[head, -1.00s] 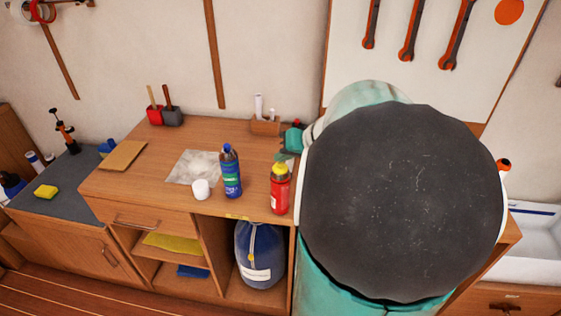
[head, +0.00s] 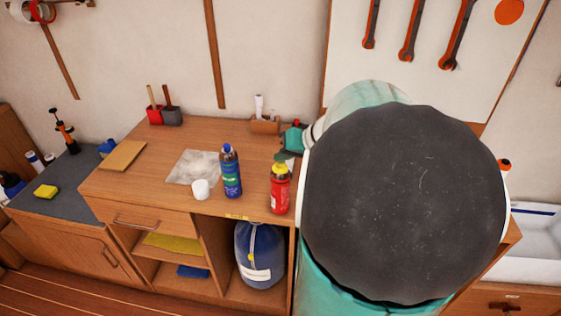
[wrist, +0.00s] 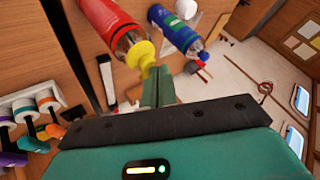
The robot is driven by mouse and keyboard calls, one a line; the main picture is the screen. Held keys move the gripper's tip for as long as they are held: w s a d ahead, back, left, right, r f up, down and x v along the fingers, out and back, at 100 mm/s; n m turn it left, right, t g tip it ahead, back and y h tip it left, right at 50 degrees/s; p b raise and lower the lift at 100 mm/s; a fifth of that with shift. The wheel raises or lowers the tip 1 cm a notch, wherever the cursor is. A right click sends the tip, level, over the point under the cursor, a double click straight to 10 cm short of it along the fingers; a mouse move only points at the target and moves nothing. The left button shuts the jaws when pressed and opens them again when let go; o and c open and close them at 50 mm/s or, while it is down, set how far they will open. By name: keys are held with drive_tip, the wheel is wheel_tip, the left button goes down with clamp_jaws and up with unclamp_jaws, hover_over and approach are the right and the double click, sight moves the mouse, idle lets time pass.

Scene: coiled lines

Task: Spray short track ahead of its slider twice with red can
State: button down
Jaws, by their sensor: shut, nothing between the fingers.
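The red can (head: 280,192), with a yellow top, stands upright near the front edge of the wooden bench. In the wrist view the red can (wrist: 108,22) is at the upper left, its yellow top (wrist: 141,55) just beside my fingertips. My gripper (wrist: 157,88) is shut and empty; I cannot tell whether it touches the top. In the head view my gripper (head: 291,143) shows partly, just behind the can's top, and my arm hides much of the right side. I cannot make out the short track or its slider in either view.
A blue can (head: 231,174) and a small white pot (head: 200,189) stand left of the red can, by a pale sheet (head: 189,168). A small wooden holder (head: 265,124) is at the back. The bench's left part is mostly clear, with a flat board (head: 122,155).

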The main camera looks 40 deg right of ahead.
sight(284, 169)
wheel_tip(284, 169, up, 6)
idle(0.6)
idle(0.7)
drive_tip(key=s+a+f+n+g+h, duration=0.1)
drive_tip(key=s+a+n, duration=0.2)
drive_tip(key=a, duration=1)
drive_tip(key=s+a+f+n+g+h, duration=0.1)
drive_tip(key=s+a, duration=0.5)
drive_tip(key=a, duration=0.8)
drive_tip(key=shift+s+f+n+g, duration=0.3)
drive_tip(key=shift+n+g, duration=0.4)
drive_tip(key=shift+n, duration=0.5)
